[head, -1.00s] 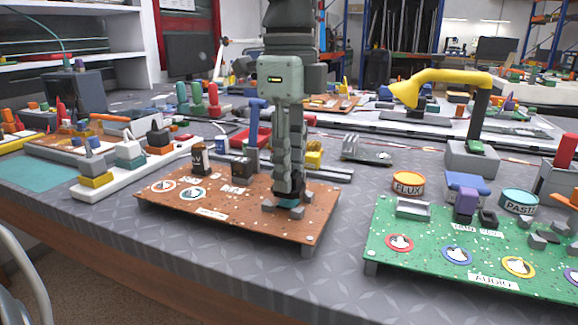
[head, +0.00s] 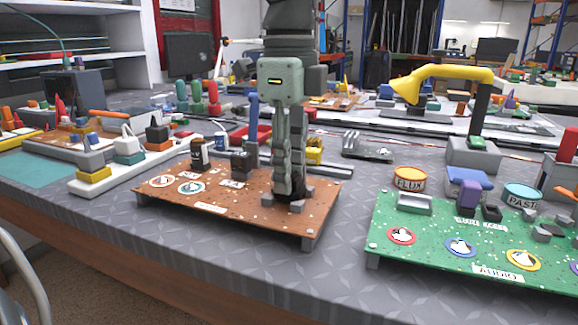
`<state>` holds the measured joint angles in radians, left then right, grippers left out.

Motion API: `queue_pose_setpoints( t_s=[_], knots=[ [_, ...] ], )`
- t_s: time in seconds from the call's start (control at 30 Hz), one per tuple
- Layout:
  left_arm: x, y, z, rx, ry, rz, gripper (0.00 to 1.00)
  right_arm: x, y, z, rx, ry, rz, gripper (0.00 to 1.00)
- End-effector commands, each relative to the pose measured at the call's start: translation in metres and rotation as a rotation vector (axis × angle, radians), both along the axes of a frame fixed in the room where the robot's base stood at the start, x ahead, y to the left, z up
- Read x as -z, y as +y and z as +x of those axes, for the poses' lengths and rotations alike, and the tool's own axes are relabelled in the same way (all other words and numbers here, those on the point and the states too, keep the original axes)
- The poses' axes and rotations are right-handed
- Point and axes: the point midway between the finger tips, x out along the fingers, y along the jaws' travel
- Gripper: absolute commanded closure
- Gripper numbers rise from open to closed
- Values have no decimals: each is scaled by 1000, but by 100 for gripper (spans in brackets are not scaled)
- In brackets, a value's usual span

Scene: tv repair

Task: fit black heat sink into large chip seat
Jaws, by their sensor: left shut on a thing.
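My left gripper (head: 289,192) points straight down over the right part of the brown circuit board (head: 225,196). It is shut on a small dark piece that I take to be the black heat sink (head: 297,206); only its lower part shows below the fingers. The large chip seat (head: 268,200) is a ring of grey corner blocks on the board. The heat sink is low between these blocks. The fingers hide most of the seat, and I cannot tell whether the heat sink is fully seated. My right gripper is not in view.
A dark capacitor-like can (head: 198,155) and a black block (head: 241,164) stand on the brown board's back half. A green board (head: 480,245) lies to the right, with a flux tin (head: 410,178) behind it. A yellow lamp (head: 440,75) stands behind. Bare table lies between the boards.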

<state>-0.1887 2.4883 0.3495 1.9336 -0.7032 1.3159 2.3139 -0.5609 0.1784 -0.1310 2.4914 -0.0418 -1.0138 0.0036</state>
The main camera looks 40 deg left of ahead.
Motion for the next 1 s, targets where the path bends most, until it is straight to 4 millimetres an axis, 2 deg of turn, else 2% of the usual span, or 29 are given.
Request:
queue_pose_setpoints(
  t_s=[0.2, 0.23, 0.4, 0.77, 0.87, 1.0],
  knots=[
    [6, 0, 0, 0, 0, 0, 100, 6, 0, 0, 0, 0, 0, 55],
    [5, 0, 0, 0, -1, 0, 66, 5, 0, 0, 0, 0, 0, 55],
    [5, 0, 0, 0, -1, 0, 45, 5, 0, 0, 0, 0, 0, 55],
    [2, 0, 1, -1, -3, 1, 45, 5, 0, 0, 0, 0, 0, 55],
    [-8, 1, 1, -2, -5, 2, 45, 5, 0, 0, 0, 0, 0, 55],
    [-34, 0, 1, -3, -7, 2, 45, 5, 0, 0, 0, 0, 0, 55]
  ],
)
